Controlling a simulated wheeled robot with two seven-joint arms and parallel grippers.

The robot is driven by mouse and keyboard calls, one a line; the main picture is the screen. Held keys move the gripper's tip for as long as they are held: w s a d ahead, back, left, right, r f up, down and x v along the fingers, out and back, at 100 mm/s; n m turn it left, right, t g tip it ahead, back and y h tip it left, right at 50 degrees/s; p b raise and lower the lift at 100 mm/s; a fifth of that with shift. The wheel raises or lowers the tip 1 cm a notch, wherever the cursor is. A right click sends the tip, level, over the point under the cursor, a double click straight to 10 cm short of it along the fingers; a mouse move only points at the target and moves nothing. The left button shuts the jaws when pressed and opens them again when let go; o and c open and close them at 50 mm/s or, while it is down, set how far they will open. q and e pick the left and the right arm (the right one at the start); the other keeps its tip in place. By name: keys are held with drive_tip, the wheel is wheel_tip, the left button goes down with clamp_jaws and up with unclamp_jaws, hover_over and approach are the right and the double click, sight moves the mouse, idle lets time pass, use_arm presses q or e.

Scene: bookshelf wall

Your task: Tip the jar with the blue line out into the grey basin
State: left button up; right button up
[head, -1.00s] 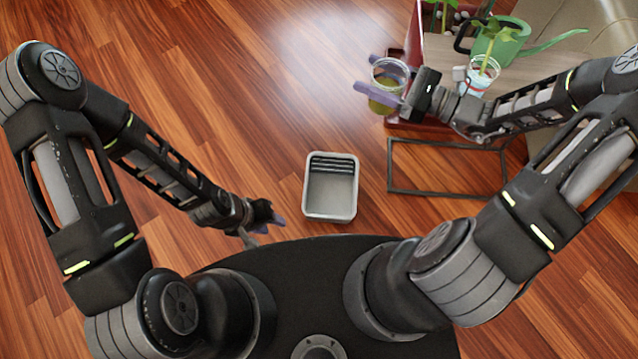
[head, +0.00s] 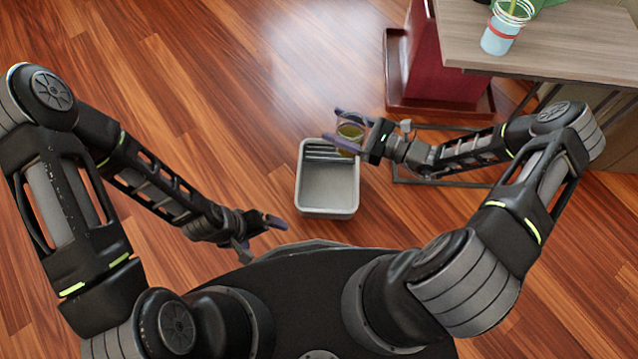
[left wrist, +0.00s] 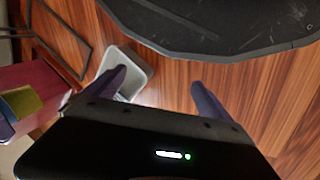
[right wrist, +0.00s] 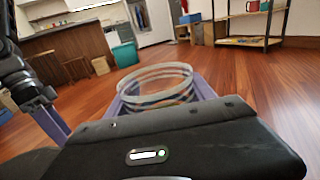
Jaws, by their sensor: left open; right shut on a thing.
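A clear glass jar (head: 351,131) with yellow-green contents is between the fingers of my right gripper (head: 343,127), which is shut on it. In the head view it overlaps the basin's far right corner, held above floor level. In the right wrist view the jar's open rim (right wrist: 156,76) looks roughly level, so the jar seems upright. A bluish band shows faintly below the rim. The grey basin (head: 328,190) sits on the floor in front of me and looks empty, with slats at its far end. My left gripper (head: 275,226) is open and empty, left of the basin.
A second jar (head: 501,34) with a red band, pale blue liquid and a stem stands on the wooden table (head: 463,35) at the upper right. A dark red stand (head: 440,70) and a dark frame lie right of the basin. Floor on the left is clear.

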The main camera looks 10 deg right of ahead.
use_arm(q)
wheel_tip(320, 180, down, 13)
drive_tip(key=w+b, duration=0.1)
drive_tip(key=b, duration=0.9)
drive_tip(key=shift+a, duration=0.35)
use_arm(e)
drive_tip(key=a+f, duration=0.2)
drive_tip(key=f, duration=0.9)
drive_tip(key=a+f, duration=0.3)
drive_tip(key=f, duration=0.7)
drive_tip(key=shift+s+a+f, duration=0.2)
drive_tip(key=shift+s+f, duration=0.1)
drive_tip(key=shift+f, duration=0.05)
use_arm(q)
drive_tip(key=shift+r, duration=0.1)
drive_tip(key=shift+r, duration=0.1)
use_arm(e)
drive_tip(key=shift+s+m+h, duration=0.1)
drive_tip(key=shift+m+h, duration=0.2)
drive_tip(key=shift+m, duration=0.1)
